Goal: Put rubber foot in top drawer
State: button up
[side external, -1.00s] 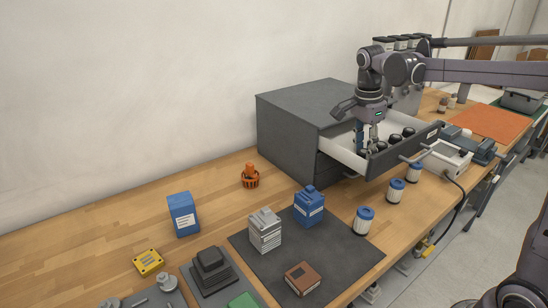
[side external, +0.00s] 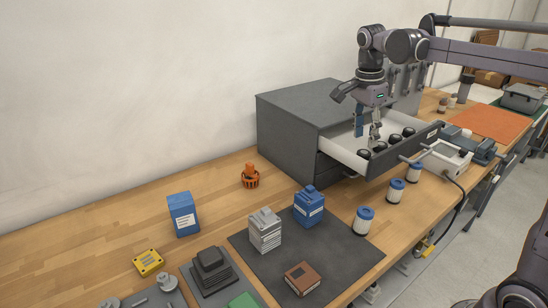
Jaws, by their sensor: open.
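The grey cabinet (side external: 290,130) stands against the wall with its top drawer (side external: 343,156) pulled out toward the right front. Several black round rubber feet (side external: 395,141) lie inside the drawer, in its front part. My gripper (side external: 367,138) is above the open drawer, pointing down, with its fingers apart and nothing visible between them. The fingertips are close to the rubber feet; whether they touch one cannot be told.
Blue-capped white canisters (side external: 363,221) stand in a row in front of the drawer. A white device (side external: 446,158) sits right of it. A dark mat (side external: 345,262) holds a blue block (side external: 308,206), a grey block (side external: 265,230) and a brown box (side external: 302,278).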

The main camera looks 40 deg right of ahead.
aim_at(359, 153)
notch_tip(359, 153, up, 8)
jog(key=a, duration=0.1)
jog(key=shift+w+f, duration=0.1)
jog(key=shift+f, duration=0.05)
dwell(0.4)
jog(key=s+a+f+n+t, duration=0.3)
jog(key=s+a+f+n, duration=0.2)
jog(key=f+n, duration=0.3)
jog(key=s+a+f+n+t+y, duration=0.1)
jog(key=s+a+f+n+t, duration=0.3)
jog(key=n, duration=0.9)
jog(key=s+a+f, duration=0.2)
jog(key=s+f, duration=0.2)
jog(key=shift+f+t, duration=0.25)
jog(key=shift+t, duration=0.05)
